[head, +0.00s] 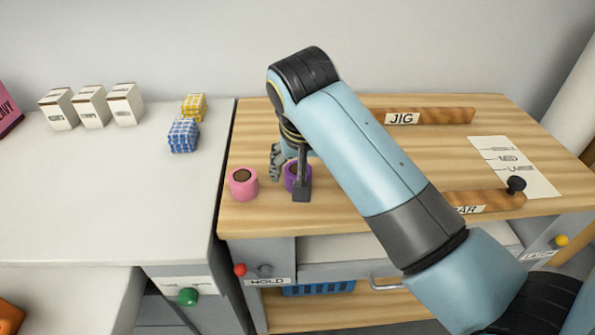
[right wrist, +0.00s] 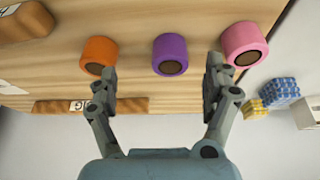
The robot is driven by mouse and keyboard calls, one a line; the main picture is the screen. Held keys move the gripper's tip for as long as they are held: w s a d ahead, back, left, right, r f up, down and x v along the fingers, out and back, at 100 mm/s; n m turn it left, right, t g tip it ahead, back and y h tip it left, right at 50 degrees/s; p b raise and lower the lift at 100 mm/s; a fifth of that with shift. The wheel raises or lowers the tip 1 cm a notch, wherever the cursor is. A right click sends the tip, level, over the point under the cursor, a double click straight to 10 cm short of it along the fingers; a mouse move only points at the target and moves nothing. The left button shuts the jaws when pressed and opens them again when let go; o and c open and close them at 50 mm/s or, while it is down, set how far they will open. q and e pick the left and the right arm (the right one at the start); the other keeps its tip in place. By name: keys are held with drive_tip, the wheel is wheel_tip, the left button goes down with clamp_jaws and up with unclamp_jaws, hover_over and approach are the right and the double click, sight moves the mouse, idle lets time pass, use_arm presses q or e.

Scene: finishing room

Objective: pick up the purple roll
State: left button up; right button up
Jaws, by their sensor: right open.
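The purple roll (right wrist: 170,54) stands on the wooden bench top, between a pink roll and an orange roll in the right wrist view. In the head view the purple roll (head: 291,176) is partly hidden behind my right gripper. My right gripper (right wrist: 164,75) is open, its two fingers apart on either side of the purple roll, with nothing held. It also shows in the head view (head: 288,178), pointing down at the rolls. I cannot tell from these views how far the fingers reach down beside the roll. My left gripper is not in view.
The pink roll (head: 243,184) stands close left of the purple one; the orange roll (right wrist: 98,55) is hidden in the head view. A JIG wooden block (head: 440,116) lies at the back. Blue and yellow packs (head: 183,135) and white boxes (head: 92,106) stand on the white counter.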

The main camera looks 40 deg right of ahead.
sight(297, 177)
drive_tip(key=shift+m, duration=0.7)
drive_tip(key=w, duration=0.1)
drive_tip(key=w+f, duration=0.1)
drive_tip(key=w+d+f, duration=0.1)
drive_tip(key=w, duration=0.1)
drive_tip(key=shift+d+f, duration=0.1)
drive_tip(key=x, duration=0.5)
drive_tip(key=shift+w+d+f+b, duration=0.15)
drive_tip(key=shift+w+d+b, duration=0.1)
drive_tip(key=shift+b, duration=0.1)
drive_tip(key=c, duration=1.3)
